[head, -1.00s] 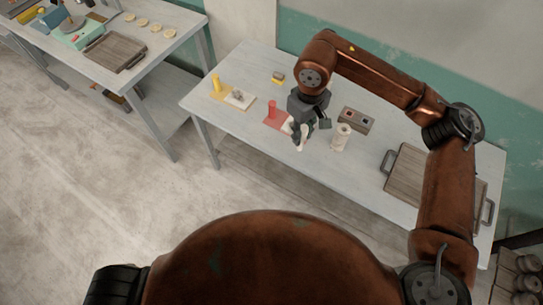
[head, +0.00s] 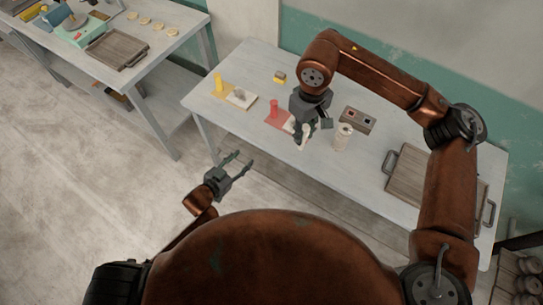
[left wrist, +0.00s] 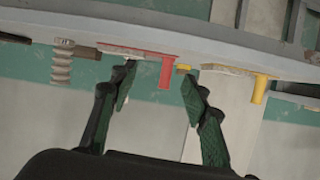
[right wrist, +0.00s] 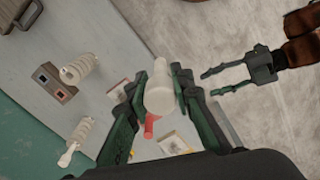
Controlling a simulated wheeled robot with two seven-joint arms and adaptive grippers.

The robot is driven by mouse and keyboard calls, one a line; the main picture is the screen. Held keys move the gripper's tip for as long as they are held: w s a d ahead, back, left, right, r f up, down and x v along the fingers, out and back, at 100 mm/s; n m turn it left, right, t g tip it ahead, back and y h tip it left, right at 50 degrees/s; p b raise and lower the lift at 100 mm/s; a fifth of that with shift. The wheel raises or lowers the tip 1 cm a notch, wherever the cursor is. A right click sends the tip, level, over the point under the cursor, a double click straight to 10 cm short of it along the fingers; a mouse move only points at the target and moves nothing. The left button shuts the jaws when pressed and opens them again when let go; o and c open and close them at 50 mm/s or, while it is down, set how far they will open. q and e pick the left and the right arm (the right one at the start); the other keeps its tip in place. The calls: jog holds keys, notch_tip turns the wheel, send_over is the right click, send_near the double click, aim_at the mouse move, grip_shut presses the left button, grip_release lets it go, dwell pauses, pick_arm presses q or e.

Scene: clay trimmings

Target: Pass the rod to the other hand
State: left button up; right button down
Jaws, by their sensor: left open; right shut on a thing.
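The rod, pale and cream-white, is in my right gripper (head: 303,138), which is shut on it above the table's front edge. In the right wrist view the rod (right wrist: 160,88) stands between the fingers, its rounded near end toward the camera. My left gripper (head: 243,161) is open and empty in front of the table, left of the rod and apart from it. It also shows in the right wrist view (right wrist: 209,84), its fingers pointing toward the rod. In the left wrist view the fingers (left wrist: 158,78) are spread with nothing between them.
The table (head: 330,175) bears a red cylinder (head: 273,105) on a red mat, a yellow cylinder (head: 218,81) on a yellow mat, a ribbed cream cylinder (head: 343,139), a button box (head: 358,120) and a handled wooden board (head: 412,185). Floor between the tables is clear.

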pick_arm(q)
jog(key=s+d+r+m+h, duration=0.3)
jog(key=d+r, duration=0.4)
jog(key=r, duration=0.6)
jog(key=g+h, duration=0.1)
jog(key=h, duration=0.3)
send_near(304, 138)
notch_tip(304, 138, down, 2)
jog(key=w, duration=0.1)
jog(key=shift+m, duration=0.3)
jog(key=x, duration=1)
jog(key=shift+w+d, duration=0.25)
jog(key=shift+c, duration=0.2)
grip_shut()
grip_release()
jog(key=shift+o, duration=0.2)
jog(key=shift+a, duration=0.1)
